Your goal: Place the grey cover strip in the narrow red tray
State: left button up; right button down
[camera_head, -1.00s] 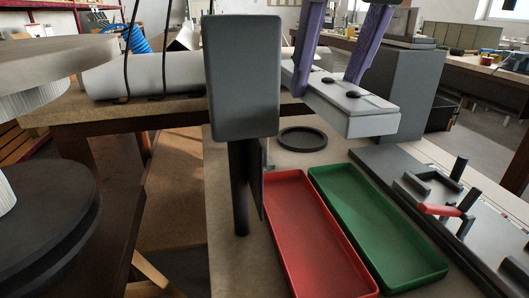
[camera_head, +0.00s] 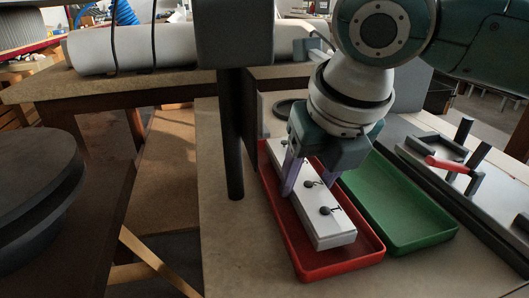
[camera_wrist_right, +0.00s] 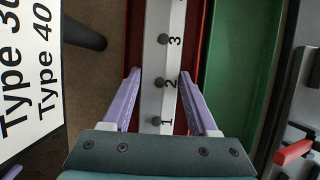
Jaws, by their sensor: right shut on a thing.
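The grey cover strip (camera_head: 326,222) is a long light grey bar with dark round knobs. It lies lengthwise within the outline of the narrow red tray (camera_head: 316,275), low between the tray walls. I cannot tell whether it touches the tray floor. My right gripper (camera_head: 307,186) has its purple fingers on either side of the strip and is shut on it. In the right wrist view the strip (camera_wrist_right: 158,60) runs between the fingers (camera_wrist_right: 160,80), with the numbers 1, 2 and 3 on it. The gripper hides part of the strip's far end. My left gripper is not in view.
A green tray (camera_head: 425,240) stands right beside the red one. A dark fixture with a red handle (camera_head: 445,164) lies farther right. A grey panel on a dark post (camera_head: 232,140) stands left of the red tray. A dark ring (camera_head: 290,107) lies behind it.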

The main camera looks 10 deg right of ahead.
jog(key=shift+f, duration=0.4)
jog(key=shift+f, duration=0.15)
jog(key=shift+c, duration=2.2)
grip_release()
jog(key=p+v, duration=0.4)
jog(key=v, duration=0.8)
